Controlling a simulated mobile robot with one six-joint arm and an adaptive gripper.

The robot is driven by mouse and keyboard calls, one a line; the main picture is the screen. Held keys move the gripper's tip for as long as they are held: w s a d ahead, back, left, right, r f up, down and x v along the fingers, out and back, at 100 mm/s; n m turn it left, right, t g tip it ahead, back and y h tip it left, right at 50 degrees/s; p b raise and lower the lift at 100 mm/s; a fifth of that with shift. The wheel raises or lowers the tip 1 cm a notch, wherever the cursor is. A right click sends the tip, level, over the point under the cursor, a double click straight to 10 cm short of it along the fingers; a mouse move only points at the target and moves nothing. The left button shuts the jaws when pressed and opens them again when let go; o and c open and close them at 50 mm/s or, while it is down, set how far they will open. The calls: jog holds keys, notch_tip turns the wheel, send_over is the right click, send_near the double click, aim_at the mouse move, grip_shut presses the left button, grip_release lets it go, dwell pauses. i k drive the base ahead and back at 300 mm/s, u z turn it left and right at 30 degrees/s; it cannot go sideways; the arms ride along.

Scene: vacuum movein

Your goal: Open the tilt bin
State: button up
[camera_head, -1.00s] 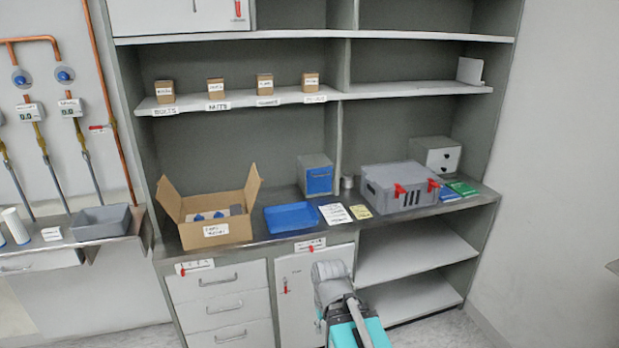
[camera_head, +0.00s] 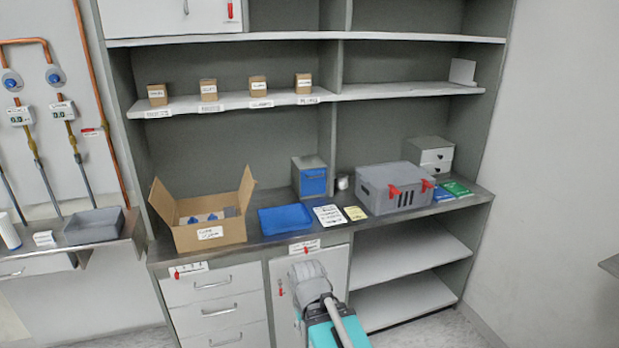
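The tilt bin appears to be the small grey box with a blue front (camera_head: 312,180), standing on the counter against the back of the shelving. Its blue front looks upright and closed. My arm shows at the bottom middle of the head view, low in front of the cabinet and well below the bin. I cannot make out gripper fingers on it. Nothing of mine touches the bin.
On the counter (camera_head: 262,242), an open cardboard box (camera_head: 210,237) and blue tray (camera_head: 285,219) stand left of the bin. Paper cards (camera_head: 330,215), a metal cup (camera_head: 342,182), a grey crate with red latches (camera_head: 375,199) and a small drawer unit (camera_head: 437,157) lie rightward.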

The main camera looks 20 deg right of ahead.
aim_at(312, 182)
jog(key=u, duration=0.05)
jog(key=i, duration=0.95)
jog(key=z, duration=0.05)
